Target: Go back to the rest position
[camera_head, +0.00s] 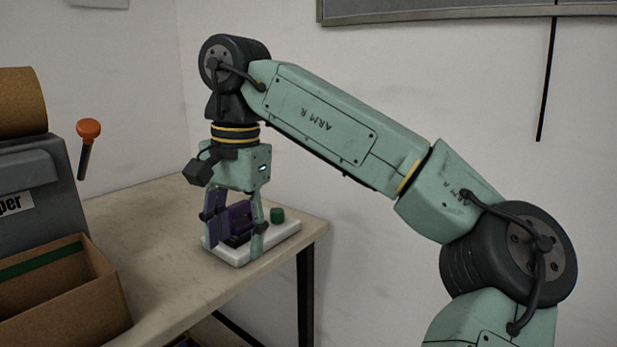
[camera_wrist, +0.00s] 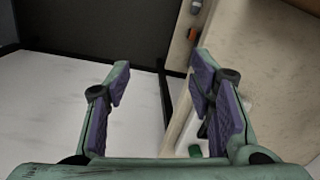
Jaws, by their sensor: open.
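My gripper (camera_head: 237,236) points down over the far end of the table in the head view, in front of a white flat base (camera_head: 284,233). Its purple-padded fingers are apart. In the wrist view my gripper (camera_wrist: 160,76) is open, with nothing seen between its fingers. A small green cylinder (camera_head: 277,215) stands at the base's right side. A green part also shows low in the wrist view (camera_wrist: 195,151), beside the right finger. The fingers hide part of the base, and I cannot tell whether they touch it.
The beige table (camera_head: 150,235) has free room left of the base. An open cardboard box (camera_head: 70,290) and a grey machine with an orange-knobbed lever (camera_head: 88,129) stand at the left. A pale wall (camera_head: 400,60) rises behind my arm.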

